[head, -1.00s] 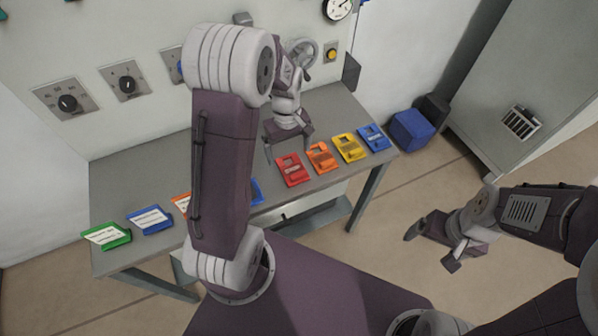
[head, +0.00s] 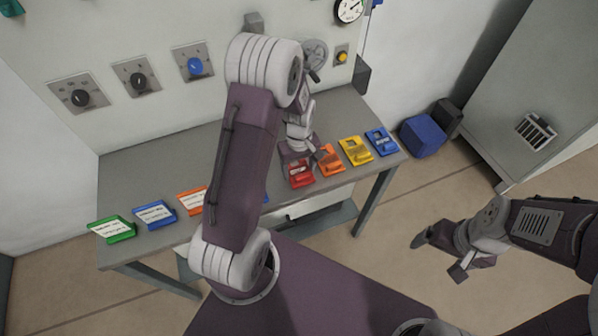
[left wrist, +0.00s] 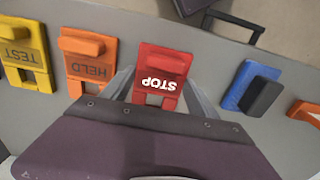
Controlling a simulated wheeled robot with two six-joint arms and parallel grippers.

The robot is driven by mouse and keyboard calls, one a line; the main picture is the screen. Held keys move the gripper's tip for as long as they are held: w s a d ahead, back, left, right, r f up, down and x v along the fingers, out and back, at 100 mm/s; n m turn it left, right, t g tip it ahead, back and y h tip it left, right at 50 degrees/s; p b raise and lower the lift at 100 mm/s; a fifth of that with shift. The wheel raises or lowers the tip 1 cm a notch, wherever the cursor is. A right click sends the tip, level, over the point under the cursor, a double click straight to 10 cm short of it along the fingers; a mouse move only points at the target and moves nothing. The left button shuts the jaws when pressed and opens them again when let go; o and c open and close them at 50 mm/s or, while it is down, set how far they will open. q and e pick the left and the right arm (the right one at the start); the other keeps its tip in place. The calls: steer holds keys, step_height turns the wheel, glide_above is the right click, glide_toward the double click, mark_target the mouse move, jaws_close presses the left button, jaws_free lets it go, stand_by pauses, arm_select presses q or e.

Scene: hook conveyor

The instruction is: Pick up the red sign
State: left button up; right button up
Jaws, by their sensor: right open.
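The red sign (head: 302,181), marked STOP, lies on the grey table below my left gripper (head: 302,166). It also shows in the left wrist view (left wrist: 162,66), with its lettering upside down. My left gripper (left wrist: 160,96) is open, with one finger on each side of the sign's near part. I cannot tell whether the fingers touch it. In the head view the gripper and arm hide part of the sign. My right gripper (head: 439,257) is open and empty, out over the floor to the right of the table.
The orange HELD sign (left wrist: 90,62) sits close to the red one, then the yellow TEST sign (left wrist: 27,57). A blue sign (head: 382,142) is at the row's right end. Green (head: 113,229), blue and orange signs lie at the table's left. Wall knobs line the back.

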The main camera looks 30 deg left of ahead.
mark_target(299, 171)
arm_select(q)
steer(key=c, duration=0.6)
steer(key=shift+w+r, duration=0.1)
steer(key=shift+r, duration=0.1)
steer(key=shift+c, duration=0.2)
step_height(299, 171, up, 4)
steer(key=s+d+r, duration=0.3)
steer(key=d+r, duration=0.3)
steer(key=d, duration=0.5)
steer(key=shift+s+r+p, duration=0.2)
steer(key=shift+r+p, duration=0.1)
